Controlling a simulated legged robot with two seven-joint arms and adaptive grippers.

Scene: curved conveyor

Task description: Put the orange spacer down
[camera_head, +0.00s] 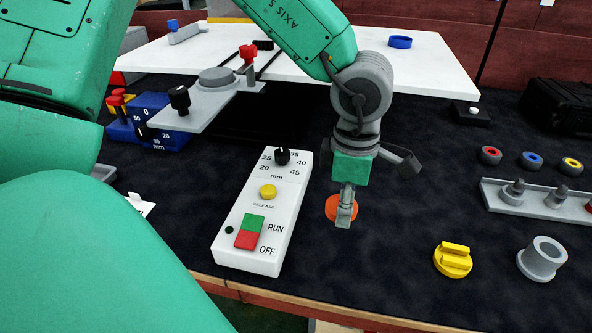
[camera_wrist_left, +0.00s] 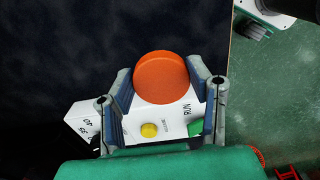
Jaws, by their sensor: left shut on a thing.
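The orange spacer (camera_head: 331,207) is a round disc in the head view, partly hidden behind my left gripper's fingers. My left gripper (camera_head: 345,215) points down and is shut on it, over the dark mat just right of the white control box. In the left wrist view the orange spacer (camera_wrist_left: 162,78) sits between the two fingertips of my left gripper (camera_wrist_left: 172,82). I cannot tell whether the spacer touches the mat. My right gripper is in neither view.
The white control box (camera_head: 257,225) with RUN and OFF buttons stands close left. A yellow knobbed part (camera_head: 453,259) and a grey flanged ring (camera_head: 542,258) lie to the right. A grey pegged rack (camera_head: 540,203) and several coloured rings are farther right. Dark mat (camera_head: 390,275) in front is clear.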

